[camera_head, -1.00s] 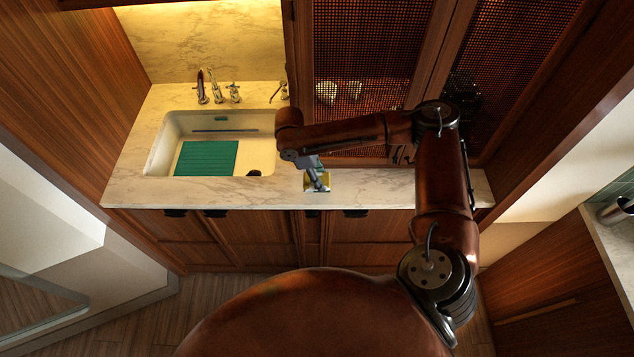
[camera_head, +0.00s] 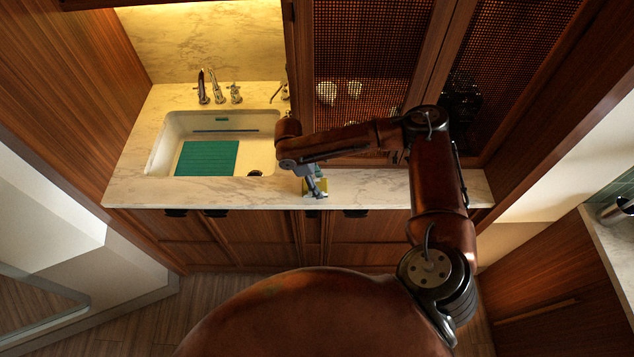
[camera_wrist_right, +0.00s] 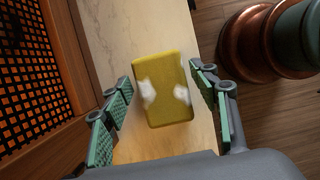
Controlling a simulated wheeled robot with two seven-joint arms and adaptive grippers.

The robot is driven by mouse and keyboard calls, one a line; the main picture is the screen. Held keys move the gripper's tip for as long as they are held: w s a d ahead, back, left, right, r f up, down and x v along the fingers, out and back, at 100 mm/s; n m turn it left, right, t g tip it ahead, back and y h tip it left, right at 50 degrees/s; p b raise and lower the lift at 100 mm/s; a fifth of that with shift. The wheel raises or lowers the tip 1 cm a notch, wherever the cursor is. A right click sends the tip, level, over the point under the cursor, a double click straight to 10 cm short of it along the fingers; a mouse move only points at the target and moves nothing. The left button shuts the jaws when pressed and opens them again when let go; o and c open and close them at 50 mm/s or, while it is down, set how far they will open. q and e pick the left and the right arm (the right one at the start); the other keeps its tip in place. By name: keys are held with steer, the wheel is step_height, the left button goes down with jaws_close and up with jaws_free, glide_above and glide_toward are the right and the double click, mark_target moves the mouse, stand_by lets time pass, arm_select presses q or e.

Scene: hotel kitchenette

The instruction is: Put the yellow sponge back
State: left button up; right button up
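The yellow sponge (camera_wrist_right: 160,92) lies on the marble counter, and the right wrist view shows pale patches at its two sides. In the head view the sponge (camera_head: 324,187) is partly covered by my right gripper (camera_head: 317,191), to the right of the sink. My right gripper (camera_wrist_right: 160,103) is open, with its green-padded fingers on either side of the sponge and a gap showing at each side. I cannot tell its exact height above the counter. My left gripper is in neither view.
The sink (camera_head: 262,160) holds a green ribbed mat (camera_head: 206,158). Taps (camera_head: 218,88) stand behind it. Mesh-fronted cabinet doors (camera_head: 372,45) rise behind the counter (camera_head: 420,188) on the right. The counter right of the sponge is clear.

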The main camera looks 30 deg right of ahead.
steer(key=shift+o, duration=0.3)
steer(key=shift+r, duration=0.1)
steer(key=v, duration=1.2)
steer(key=shift+b, duration=0.3)
